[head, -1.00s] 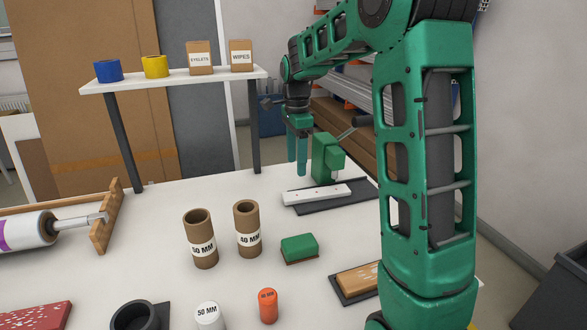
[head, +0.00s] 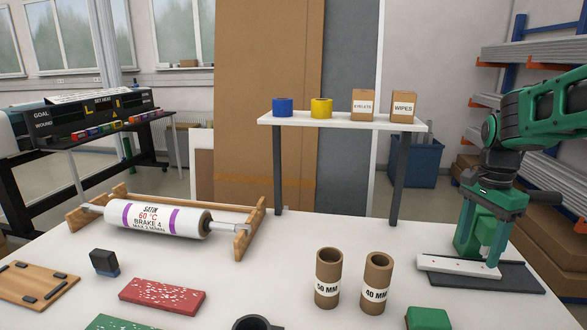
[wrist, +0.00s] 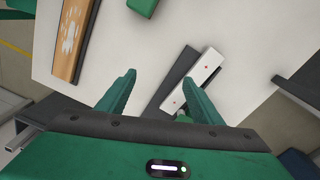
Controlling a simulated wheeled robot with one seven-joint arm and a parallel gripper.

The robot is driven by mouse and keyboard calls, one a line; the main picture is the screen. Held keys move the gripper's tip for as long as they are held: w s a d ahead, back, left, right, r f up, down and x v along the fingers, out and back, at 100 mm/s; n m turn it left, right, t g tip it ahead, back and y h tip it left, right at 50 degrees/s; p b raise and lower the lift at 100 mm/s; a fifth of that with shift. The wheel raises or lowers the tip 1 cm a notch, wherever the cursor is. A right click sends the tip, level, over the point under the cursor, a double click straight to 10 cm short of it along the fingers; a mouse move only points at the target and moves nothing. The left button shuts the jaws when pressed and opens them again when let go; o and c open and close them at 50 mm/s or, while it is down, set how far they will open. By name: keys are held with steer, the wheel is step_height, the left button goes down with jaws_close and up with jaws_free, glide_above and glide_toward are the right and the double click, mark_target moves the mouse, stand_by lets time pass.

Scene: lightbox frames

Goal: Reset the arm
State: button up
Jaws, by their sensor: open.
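My gripper (head: 478,228) hangs at the right of the head view, pointing down, over the right part of the white table. Its two green fingers are apart with nothing between them; they also show in the wrist view (wrist: 160,95). The bar, with small red marks, also shows beyond the fingers in the wrist view (wrist: 205,70). I cannot tell the gripper's exact height above the table.
Two cardboard tubes, labelled 50 MM (head: 328,278) and 40 MM (head: 376,283), stand near a green block (head: 428,319). A white shelf (head: 340,122) holds tapes and boxes. A printed roll (head: 160,219) lies in a wooden cradle. A red speckled block (head: 162,296) lies front left.

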steer(key=s+f+n, duration=0.1)
steer(key=s+n, duration=0.2)
steer(key=s, duration=0.5)
steer(key=s+f+n, duration=0.2)
steer(key=s+n, duration=0.1)
steer(key=s, duration=0.5)
steer(key=s+a+f+n, duration=0.1)
steer(key=s+f+n, duration=0.1)
steer(key=s, duration=0.6)
steer(key=shift+s+a+n+y, duration=0.1)
steer(key=shift+s+n+y, duration=0.25)
steer(key=shift+n, duration=0.45)
steer(key=shift+w+f, duration=0.35)
steer(key=shift+w, duration=0.35)
steer(key=shift+c, duration=0.7)
